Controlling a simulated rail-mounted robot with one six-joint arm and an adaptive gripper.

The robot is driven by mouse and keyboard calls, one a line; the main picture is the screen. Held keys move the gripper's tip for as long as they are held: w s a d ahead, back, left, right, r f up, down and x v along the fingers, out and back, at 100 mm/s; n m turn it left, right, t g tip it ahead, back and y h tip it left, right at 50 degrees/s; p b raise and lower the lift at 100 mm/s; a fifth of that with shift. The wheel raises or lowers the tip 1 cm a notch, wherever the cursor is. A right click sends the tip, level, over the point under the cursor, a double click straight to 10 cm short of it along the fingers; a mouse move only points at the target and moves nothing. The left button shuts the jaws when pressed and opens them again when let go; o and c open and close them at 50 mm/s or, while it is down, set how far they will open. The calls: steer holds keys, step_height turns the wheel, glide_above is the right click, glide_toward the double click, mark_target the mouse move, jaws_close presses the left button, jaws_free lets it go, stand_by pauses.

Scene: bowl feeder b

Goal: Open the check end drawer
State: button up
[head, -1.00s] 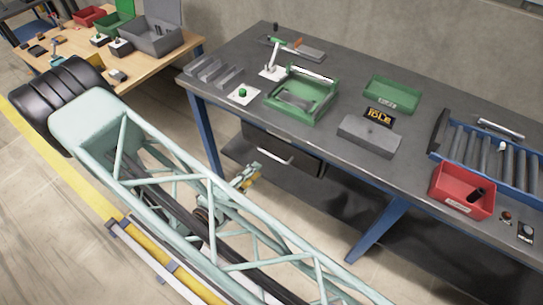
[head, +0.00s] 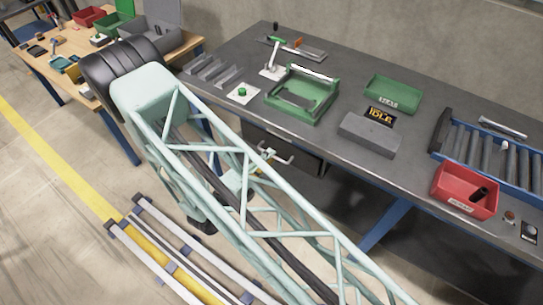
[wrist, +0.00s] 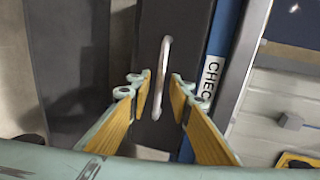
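The check end drawer (head: 262,139) is a dark drawer under the bench top, and it looks shut. Its pale bar handle (wrist: 161,78) shows in the wrist view on the dark drawer front (wrist: 185,35), beside a white label (wrist: 210,76) reading "CHEC", cut off by a finger. My gripper (wrist: 160,86) is open, with one yellow-padded finger on each side of the handle and clear gaps to it. In the head view my gripper (head: 267,160) is at the left part of the handle (head: 284,159), partly behind my arm. I cannot tell how deep the handle sits between the fingers.
On the bench above are a green fixture (head: 305,108), a grey block with an IDLE display (head: 380,117), a green tray (head: 393,95) and a red bin (head: 466,190). A blue bench leg (head: 385,225) stands right of the drawer. A wooden table (head: 50,72) is at the left.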

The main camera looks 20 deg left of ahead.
steer(key=shift+x, duration=1.3)
jaws_close()
